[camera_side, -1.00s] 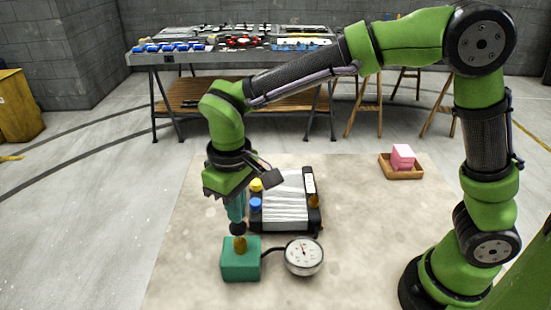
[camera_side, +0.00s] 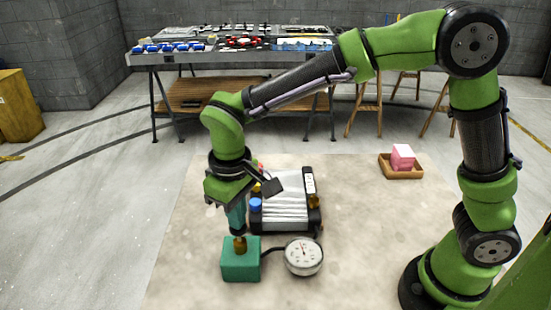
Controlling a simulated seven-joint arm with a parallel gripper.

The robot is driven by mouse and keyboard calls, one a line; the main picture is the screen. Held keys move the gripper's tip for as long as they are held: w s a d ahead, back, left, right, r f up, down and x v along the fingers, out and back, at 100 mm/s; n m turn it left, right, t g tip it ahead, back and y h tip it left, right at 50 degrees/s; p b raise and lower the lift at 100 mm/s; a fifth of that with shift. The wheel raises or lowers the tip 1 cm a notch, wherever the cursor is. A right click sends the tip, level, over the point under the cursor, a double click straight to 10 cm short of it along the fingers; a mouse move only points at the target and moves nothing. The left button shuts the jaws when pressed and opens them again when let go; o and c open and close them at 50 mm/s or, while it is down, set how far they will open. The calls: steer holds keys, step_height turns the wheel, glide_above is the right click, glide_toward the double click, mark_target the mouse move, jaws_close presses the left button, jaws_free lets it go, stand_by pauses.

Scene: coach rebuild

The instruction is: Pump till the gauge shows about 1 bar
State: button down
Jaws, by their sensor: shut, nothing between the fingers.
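A green pump block (camera_side: 241,263) stands on the pale work surface, with a brass-coloured plunger (camera_side: 240,244) on its top. My gripper (camera_side: 239,234) is shut and points straight down over the plunger. Its fingertips are at the plunger top and seem to touch it. A round white gauge (camera_side: 303,257) lies just right of the pump, joined to it by a short dark hose (camera_side: 271,249). Its needle points up, slightly left; the scale is too small to read.
Behind the pump stands a dark-framed unit with a ribbed silver top (camera_side: 284,204) and a blue cap (camera_side: 255,204). A wooden tray (camera_side: 404,174) with a pink block (camera_side: 402,156) is at the back right. The surface left of the pump is clear.

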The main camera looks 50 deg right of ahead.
steer(key=shift+f, duration=1.3)
steer(key=shift+r, duration=2.15)
